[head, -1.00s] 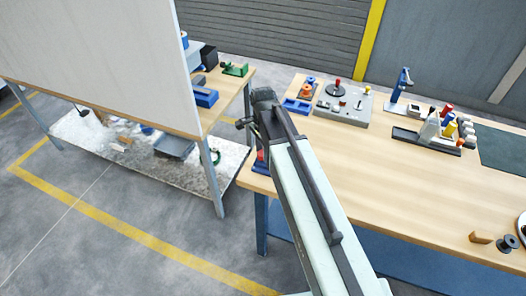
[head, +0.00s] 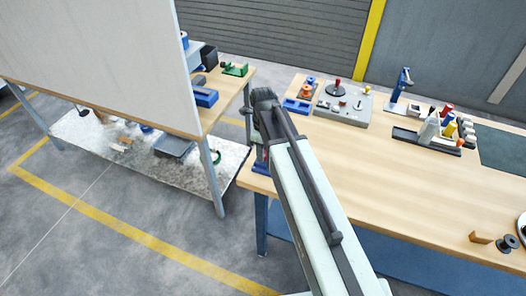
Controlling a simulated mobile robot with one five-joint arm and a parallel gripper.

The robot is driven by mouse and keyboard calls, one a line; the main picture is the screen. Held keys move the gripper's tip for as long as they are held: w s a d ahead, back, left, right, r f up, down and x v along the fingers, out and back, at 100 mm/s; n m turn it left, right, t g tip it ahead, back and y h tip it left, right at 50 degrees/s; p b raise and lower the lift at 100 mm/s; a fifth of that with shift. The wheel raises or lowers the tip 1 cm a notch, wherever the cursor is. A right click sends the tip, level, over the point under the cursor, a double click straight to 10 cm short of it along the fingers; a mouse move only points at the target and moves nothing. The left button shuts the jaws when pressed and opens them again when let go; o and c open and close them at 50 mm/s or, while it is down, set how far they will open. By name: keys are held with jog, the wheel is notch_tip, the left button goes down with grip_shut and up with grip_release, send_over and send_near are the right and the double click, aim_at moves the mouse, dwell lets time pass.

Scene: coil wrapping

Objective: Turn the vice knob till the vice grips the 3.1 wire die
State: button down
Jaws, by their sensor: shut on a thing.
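My gripper (head: 251,132) is at the far end of my arm, over the left front corner of the right-hand workbench. It is seen from behind and partly hidden by my wrist. A small blue vice (head: 260,168) stands at that corner, with a bit of red above it, mostly behind my arm. My gripper is at the top of the vice, shut on what appears to be its knob, which my fingers and wrist hide. I cannot make out the 3.1 wire die or the vice's jaws.
The workbench (head: 400,190) is clear in the middle. At its back stand a grey panel (head: 350,117) with a red knob, blue trays (head: 297,105), a blue stand (head: 402,85) and a tool rack (head: 430,138). A second table with a tall white board (head: 100,60) stands left.

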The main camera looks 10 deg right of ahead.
jog(key=shift+m, duration=1.1)
jog(key=c, duration=1.2)
grip_release()
jog(key=shift+o, duration=0.2)
notch_tip(320, 180, up, 8)
jog(key=p, duration=0.8)
jog(key=shift+f, duration=0.15)
